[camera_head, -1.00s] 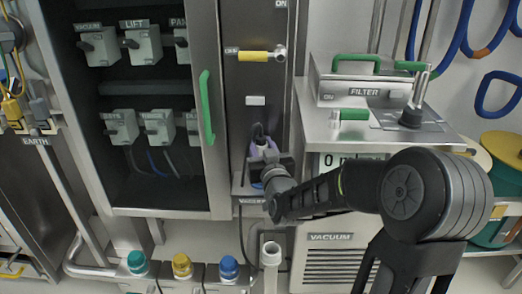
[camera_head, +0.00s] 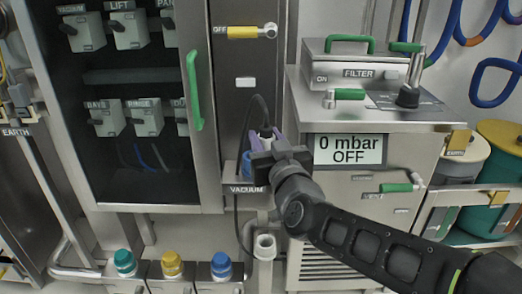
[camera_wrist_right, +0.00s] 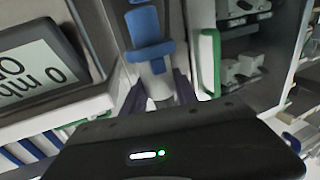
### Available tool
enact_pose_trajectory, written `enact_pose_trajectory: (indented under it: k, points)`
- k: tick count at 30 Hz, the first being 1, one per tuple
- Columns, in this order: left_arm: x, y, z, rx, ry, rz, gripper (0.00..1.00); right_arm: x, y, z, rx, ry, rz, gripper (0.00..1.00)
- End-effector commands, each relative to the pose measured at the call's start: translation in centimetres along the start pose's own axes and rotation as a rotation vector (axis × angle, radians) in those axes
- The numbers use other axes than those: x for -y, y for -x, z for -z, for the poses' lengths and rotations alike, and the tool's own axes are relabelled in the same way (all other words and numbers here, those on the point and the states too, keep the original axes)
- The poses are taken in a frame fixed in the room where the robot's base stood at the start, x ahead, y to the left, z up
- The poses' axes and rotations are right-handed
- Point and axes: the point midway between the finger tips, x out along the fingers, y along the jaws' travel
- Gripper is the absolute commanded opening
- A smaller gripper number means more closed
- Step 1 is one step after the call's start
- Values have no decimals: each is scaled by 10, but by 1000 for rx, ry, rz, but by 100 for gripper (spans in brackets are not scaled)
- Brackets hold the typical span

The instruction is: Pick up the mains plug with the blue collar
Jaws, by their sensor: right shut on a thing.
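The mains plug (camera_head: 266,133) stands upright at the vacuum panel, with a black cable looping from its top. Its pale body also shows in the right wrist view (camera_wrist_right: 157,88), with a blue collar (camera_wrist_right: 150,52) around it. My right gripper (camera_head: 264,143) is at the plug, its purple fingers on either side of the pale body and shut on it. Blue also shows just below the fingers in the head view. The gripper's dark body hides part of the plug, and I cannot tell whether the plug is seated in a socket. My left gripper is out of view.
A small ledge labelled VACUUM (camera_head: 245,189) is below the plug. A cabinet with a green handle (camera_head: 195,90) is on the left. The pump unit with its display (camera_head: 348,150) is close on the right. Coloured knobs (camera_head: 172,265) line the bottom.

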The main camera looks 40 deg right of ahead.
Motion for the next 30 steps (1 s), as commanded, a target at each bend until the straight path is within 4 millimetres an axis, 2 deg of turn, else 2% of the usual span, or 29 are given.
enact_pose_trajectory:
  k: [1, 3, 10, 15, 30]
  points:
    - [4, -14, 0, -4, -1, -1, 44, -3, 11, -3, -8, 0, -9, 0]
    - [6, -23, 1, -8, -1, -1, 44, -2, 23, -3, -7, 1, -8, 0]
    - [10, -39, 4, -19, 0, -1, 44, -2, 47, 0, -3, 0, -6, 0]
    - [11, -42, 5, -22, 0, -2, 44, -1, 53, 2, 0, 1, -3, 0]
    - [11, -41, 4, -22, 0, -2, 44, 0, 53, 2, 0, 1, -2, 0]
